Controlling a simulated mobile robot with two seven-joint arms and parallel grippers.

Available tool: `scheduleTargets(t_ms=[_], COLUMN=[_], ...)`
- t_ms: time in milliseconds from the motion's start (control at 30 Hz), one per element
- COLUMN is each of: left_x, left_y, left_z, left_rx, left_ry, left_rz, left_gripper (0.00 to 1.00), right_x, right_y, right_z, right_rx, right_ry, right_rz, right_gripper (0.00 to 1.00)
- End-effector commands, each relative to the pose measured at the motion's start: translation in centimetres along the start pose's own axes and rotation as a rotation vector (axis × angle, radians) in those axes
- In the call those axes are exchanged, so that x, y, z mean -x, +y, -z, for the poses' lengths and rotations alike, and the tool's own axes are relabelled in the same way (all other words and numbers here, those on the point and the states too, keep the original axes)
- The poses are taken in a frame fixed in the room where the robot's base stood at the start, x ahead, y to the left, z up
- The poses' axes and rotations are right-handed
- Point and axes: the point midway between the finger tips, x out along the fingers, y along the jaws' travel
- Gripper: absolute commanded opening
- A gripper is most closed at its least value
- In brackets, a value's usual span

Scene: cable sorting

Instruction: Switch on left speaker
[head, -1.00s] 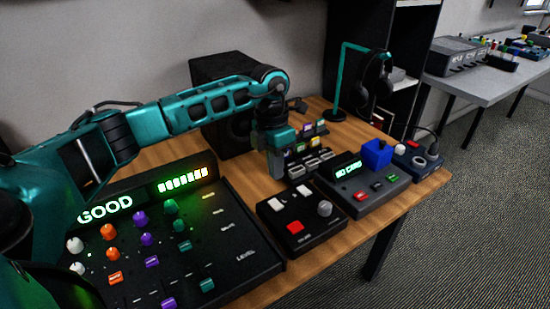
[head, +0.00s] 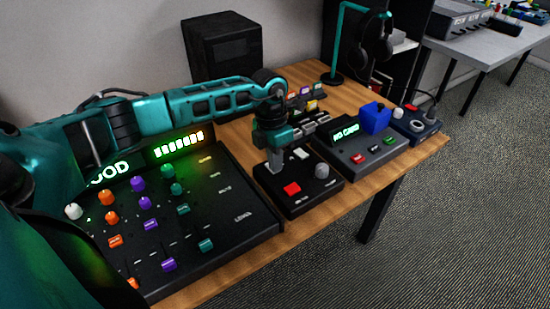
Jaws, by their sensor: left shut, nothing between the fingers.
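A black speaker (head: 225,47) stands at the back of the wooden table, its lower part hidden behind my left arm. A small black control box (head: 320,190) lies in front, with a red button (head: 291,189), a grey knob (head: 322,171) and a white button (head: 301,154). My left gripper (head: 275,168) points down, shut and empty, at the rear left part of this box. It hides the box's other white button. I cannot tell whether the fingertips touch it. My right gripper is not in view.
To the right are a "NO CARD" device (head: 362,160) with a blue block (head: 375,117), and a small dark blue device (head: 417,125). A teal headphone stand (head: 337,50) rises behind.

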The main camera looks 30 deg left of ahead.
Motion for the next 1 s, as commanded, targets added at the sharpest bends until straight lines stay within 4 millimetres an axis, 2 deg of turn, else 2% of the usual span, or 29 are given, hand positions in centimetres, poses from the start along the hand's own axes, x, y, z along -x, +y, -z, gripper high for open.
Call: scheduleTargets(t_ms=[33, 333, 700, 1000], left_x=[-0.5, -0.4, 0.2, 0.3], left_y=[-0.1, 0.0, 1.4, 1.4], left_z=[0.0, 0.0, 0.1, 0.0], left_rx=[-0.001, -0.001, 0.002, 0.001], left_ry=[0.001, 0.002, 0.001, 0.001], left_rz=[0.001, 0.001, -0.002, 0.000], left_gripper=[0.00, 0.00, 0.00, 0.00], right_x=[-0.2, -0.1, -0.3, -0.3], right_y=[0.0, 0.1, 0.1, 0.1], right_z=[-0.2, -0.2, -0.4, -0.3], right_rx=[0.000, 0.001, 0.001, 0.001], right_ry=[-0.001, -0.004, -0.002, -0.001], right_rz=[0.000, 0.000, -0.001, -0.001], right_gripper=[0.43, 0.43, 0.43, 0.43])
